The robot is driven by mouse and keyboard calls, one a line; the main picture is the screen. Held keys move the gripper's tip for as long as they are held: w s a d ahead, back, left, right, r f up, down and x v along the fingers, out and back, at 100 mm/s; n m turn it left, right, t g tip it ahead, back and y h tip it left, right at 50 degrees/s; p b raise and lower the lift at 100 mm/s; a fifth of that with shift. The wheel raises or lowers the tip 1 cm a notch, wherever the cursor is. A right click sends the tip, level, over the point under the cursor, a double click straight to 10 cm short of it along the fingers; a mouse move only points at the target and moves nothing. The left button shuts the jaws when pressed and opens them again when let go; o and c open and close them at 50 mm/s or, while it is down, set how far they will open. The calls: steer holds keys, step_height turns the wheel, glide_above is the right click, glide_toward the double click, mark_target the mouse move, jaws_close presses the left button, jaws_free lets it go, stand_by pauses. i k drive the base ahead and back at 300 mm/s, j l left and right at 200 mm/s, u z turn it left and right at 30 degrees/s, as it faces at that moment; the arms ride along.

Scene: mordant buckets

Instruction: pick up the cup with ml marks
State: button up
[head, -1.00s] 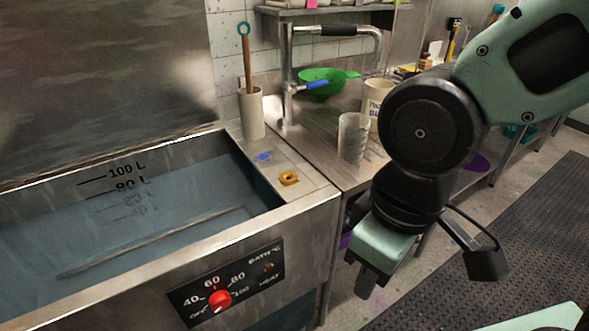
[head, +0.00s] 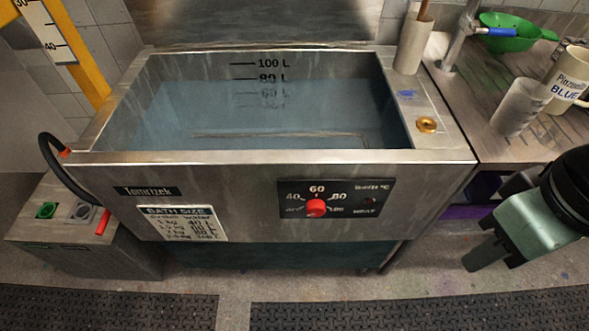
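A pale, cloudy cup (head: 519,106) stands upright on the steel counter at the right of the head view. I cannot make out ml marks on it at this size. A cream mug with blue lettering (head: 568,78) stands right beside it, partly behind it. My gripper (head: 478,258) hangs at the lower right, below and in front of the counter and apart from the cup. It points down and left, and its fingers look empty, but their gap is hidden by the angle.
A large steel bath of bluish water (head: 300,157) fills the middle, with a red dial on its front. A brass fitting (head: 427,124), a cylindrical holder (head: 412,55) and a tap stand left of the cup. A green strainer (head: 510,38) lies behind it. Dark mats cover the floor.

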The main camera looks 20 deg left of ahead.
mark_target(525, 98)
steer(key=i+l+u, duration=0.7)
steer(key=l, duration=0.05)
